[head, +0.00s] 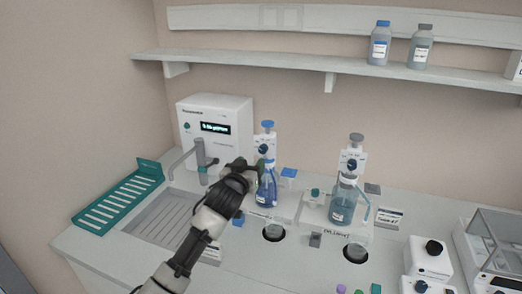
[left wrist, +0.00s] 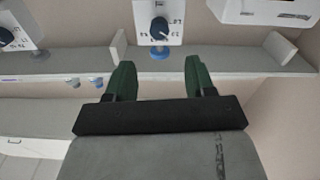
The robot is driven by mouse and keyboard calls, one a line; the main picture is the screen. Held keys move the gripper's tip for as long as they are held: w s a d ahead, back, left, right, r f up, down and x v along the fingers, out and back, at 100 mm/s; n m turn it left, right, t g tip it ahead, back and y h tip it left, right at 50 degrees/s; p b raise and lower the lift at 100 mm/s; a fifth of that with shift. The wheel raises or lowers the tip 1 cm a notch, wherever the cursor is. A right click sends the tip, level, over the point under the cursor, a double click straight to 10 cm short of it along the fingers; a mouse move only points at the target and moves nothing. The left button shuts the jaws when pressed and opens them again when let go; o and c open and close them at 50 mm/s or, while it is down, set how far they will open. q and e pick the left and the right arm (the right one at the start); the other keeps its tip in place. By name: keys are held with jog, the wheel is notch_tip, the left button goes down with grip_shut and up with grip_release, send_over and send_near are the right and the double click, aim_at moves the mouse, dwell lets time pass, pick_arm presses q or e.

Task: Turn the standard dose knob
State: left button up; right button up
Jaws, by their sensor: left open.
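A dispenser with a white dial plate and a dark blue knob (head: 263,149) stands on a bottle of blue liquid (head: 267,190); its front label is too small to read. The same knob (left wrist: 160,28) shows in the left wrist view, with markings around it. My left gripper (head: 247,167) is open beside this dispenser and partly covers its left side. In the left wrist view its two green fingers (left wrist: 160,75) are apart, with the knob beyond them, centred on the gap and not touched. My right gripper is not in view.
A second dispenser (head: 351,158) with a similar knob stands to the right on a paler bottle. A white instrument (head: 216,130), a metal tap, a sink drainer (head: 168,215) and a green rack (head: 120,200) are at the left. A shelf (head: 300,65) runs above.

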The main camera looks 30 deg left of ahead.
aim_at(262, 150)
pick_arm(q)
jog(key=p+x, duration=0.2)
jog(key=x, duration=0.7)
jog(key=shift+d+f, duration=0.1)
jog(key=c, duration=0.9)
jog(key=shift+m, duration=0.3)
jog(key=m, duration=0.4)
jog(key=shift+m, duration=1.7)
